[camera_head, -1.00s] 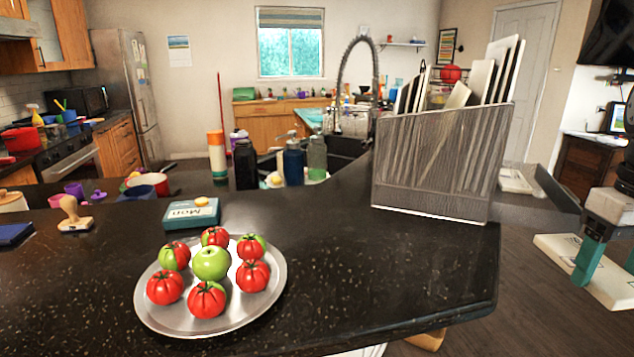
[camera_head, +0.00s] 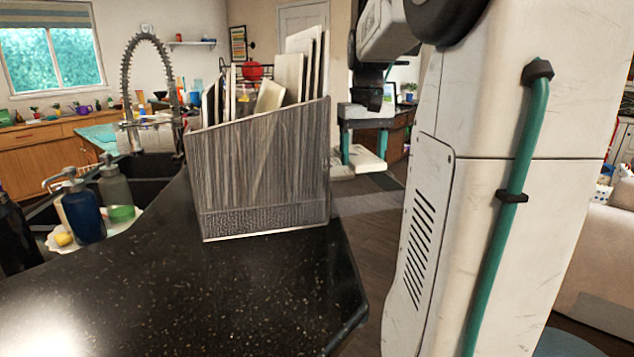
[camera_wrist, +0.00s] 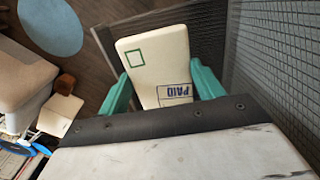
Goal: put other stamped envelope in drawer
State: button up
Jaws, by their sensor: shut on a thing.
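A white envelope (camera_wrist: 158,68) lies between the teal fingers of my gripper (camera_wrist: 163,90) in the wrist view. It bears a green square outline and a blue PAID stamp. My gripper is shut on it. In the head view my gripper (camera_head: 364,155) hangs beyond the grey holder, with the pale envelope (camera_head: 367,166) low between its fingers. I cannot make out a drawer for certain in either view.
A grey slatted holder (camera_head: 262,170) with pale boards stands on the black speckled counter (camera_head: 270,280). Soap bottles (camera_head: 84,212) stand by the sink at left. Dark mesh (camera_wrist: 280,50) runs close on the right in the wrist view. A dark wooden cabinet (camera_head: 398,138) stands behind.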

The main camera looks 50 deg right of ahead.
aim_at(362, 157)
notch_tip(362, 157, down, 5)
jog(key=shift+w+a+r, duration=0.1)
jog(key=shift+a, duration=0.05)
jog(key=shift+f, duration=1.75)
jog(key=o, duration=1)
jog(key=shift+f, duration=0.15)
jog(key=shift+o, duration=0.2)
notch_tip(362, 157, up, 12)
jog(key=shift+r, duration=0.2)
